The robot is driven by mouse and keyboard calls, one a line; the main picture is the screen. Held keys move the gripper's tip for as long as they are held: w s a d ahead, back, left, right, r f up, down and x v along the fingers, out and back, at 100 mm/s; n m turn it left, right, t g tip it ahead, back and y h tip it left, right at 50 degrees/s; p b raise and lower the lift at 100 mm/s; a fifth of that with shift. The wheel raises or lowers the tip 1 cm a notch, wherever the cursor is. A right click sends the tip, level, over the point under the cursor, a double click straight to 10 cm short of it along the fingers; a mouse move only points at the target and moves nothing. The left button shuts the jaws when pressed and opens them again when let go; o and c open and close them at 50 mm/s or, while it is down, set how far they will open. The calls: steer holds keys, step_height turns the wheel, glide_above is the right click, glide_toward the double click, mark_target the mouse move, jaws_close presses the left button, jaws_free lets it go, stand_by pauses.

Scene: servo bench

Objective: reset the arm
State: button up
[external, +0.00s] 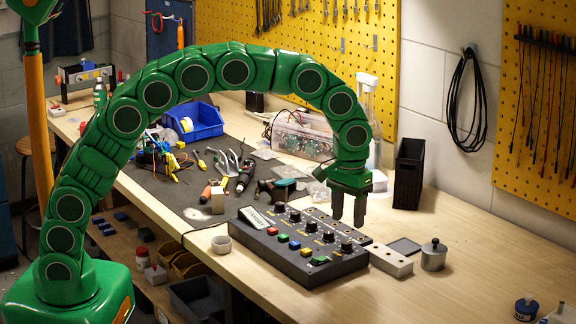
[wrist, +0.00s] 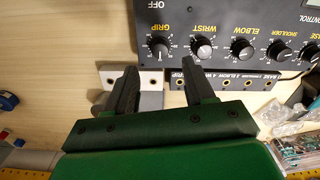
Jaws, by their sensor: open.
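My gripper (external: 348,222) points down above the box's far right part, fingers apart and empty. In the wrist view my gripper (wrist: 159,64) shows two separated dark fingers below the GRIP and WRIST knobs.
Tools and a blue bin (external: 200,122) lie behind. The right front bench is mostly clear.

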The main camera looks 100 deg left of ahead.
steer(key=shift+r, duration=0.7)
steer(key=shift+s+d, duration=0.1)
steer(key=s+d+r+m, duration=0.35)
steer(key=s+d, duration=0.25)
steer(key=s, duration=0.5)
steer(key=s+d+r+m, duration=0.2)
steer(key=s+d+r, duration=0.2)
steer(key=s+d, duration=0.45)
steer(key=s+d+f+m+g, duration=0.1)
steer(key=s+d+f+m, duration=0.1)
steer(key=s, duration=1.2)
steer(key=s+d+f+m, duration=0.1)
steer(key=s+d+m, duration=0.2)
steer(key=s, duration=1.1)
steer(key=shift+f+m+g, duration=0.35)
steer(key=shift+f+g, duration=0.05)
